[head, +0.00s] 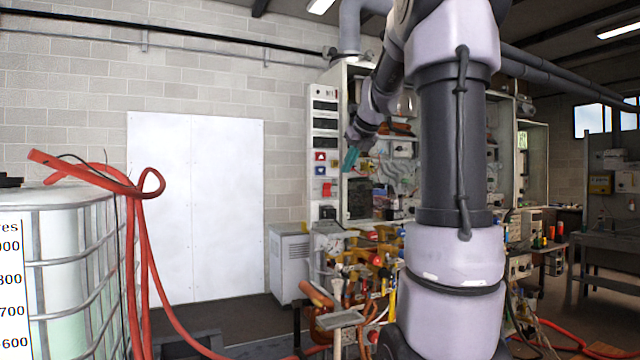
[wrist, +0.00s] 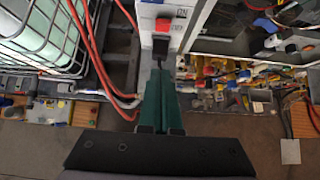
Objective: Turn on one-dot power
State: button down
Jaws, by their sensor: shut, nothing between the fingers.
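The white control panel (head: 323,140) stands on the front edge of the heater cabinet, with dark displays, a red button (head: 320,156) and a blue button (head: 320,170). Below these is a red switch (head: 327,189); a red switch (wrist: 163,25) beside an "ON" label also shows in the wrist view. No dot marks can be read, so I cannot tell which control is the one-dot power. My gripper (head: 351,158) is to the right of the panel in the head view. Its green fingers (wrist: 158,75) are shut and empty, pointing toward the panel's lower part; contact cannot be told.
A caged white tank (head: 70,270) with red hoses (head: 145,240) stands at left. Pipes and valves (head: 370,265) crowd below the cabinet. A grey box (head: 290,262) stands by the white doors (head: 195,205). Open floor lies before the doors.

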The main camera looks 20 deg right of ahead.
send_near(327, 190)
jog(key=shift+s+f+x, duration=0.15)
jog(key=shift+x, duration=1.15)
jog(key=shift+s+f+x, duration=0.15)
jog(key=shift+s+x, duration=0.05)
jog(key=shift+x, duration=1.1)
jog(key=shift+a, duration=0.15)
jog(key=shift+w+r+g, duration=0.5)
jog(key=shift+w+g, duration=0.2)
jog(key=shift+g, duration=0.2)
jog(key=shift+s, duration=0.1)
